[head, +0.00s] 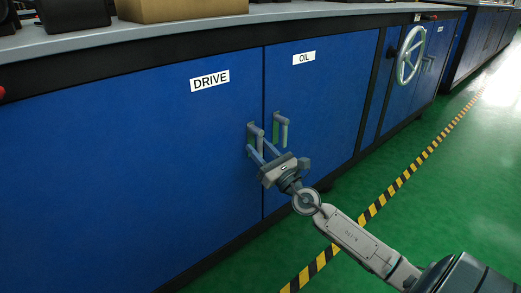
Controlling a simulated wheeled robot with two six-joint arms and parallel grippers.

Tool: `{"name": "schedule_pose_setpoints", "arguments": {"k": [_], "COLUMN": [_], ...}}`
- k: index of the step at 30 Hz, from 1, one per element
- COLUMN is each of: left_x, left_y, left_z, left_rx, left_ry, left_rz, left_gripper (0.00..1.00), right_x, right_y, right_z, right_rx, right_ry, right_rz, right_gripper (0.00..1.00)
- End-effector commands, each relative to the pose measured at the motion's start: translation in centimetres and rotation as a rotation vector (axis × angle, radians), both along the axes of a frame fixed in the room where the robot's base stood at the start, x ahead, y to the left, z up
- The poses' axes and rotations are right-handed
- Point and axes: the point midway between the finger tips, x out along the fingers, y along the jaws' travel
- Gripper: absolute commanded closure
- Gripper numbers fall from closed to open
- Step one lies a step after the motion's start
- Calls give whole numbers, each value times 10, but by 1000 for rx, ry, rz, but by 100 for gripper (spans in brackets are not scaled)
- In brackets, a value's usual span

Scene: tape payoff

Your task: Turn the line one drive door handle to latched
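The blue drive door (140,165) carries a white DRIVE label (209,80). Its grey lever handle (256,131) sits at the door's right edge and hangs downward. My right gripper (260,150) is at this handle, with its two fingers parted and pointing at the handle's lower part. The fingertips overlap the handle in the picture, and I cannot tell whether they touch it. My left gripper is not in view.
The oil door (325,105), labelled OIL, has a similar handle (281,129) close to the right of my gripper. A handwheel (410,55) stands out farther along. A worktop (150,30) with boxes runs above. The green floor (440,190) at right is clear.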

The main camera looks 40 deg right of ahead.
Motion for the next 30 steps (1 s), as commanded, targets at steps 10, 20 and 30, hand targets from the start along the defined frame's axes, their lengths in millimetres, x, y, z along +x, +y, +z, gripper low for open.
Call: {"name": "schedule_pose_setpoints", "arguments": {"k": [10,20,30], "left_x": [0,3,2], "left_y": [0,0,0], "left_z": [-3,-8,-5], "left_rx": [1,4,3], "left_ry": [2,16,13], "left_rz": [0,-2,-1], "left_gripper": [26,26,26], "right_x": [-10,-58,-93], "right_y": [-1,-5,-8], "right_z": [-6,-25,-39], "right_rx": [-3,-4,-1], "right_ry": [3,6,2], "right_rz": [0,2,0], "right_gripper": [64,64,64]}}
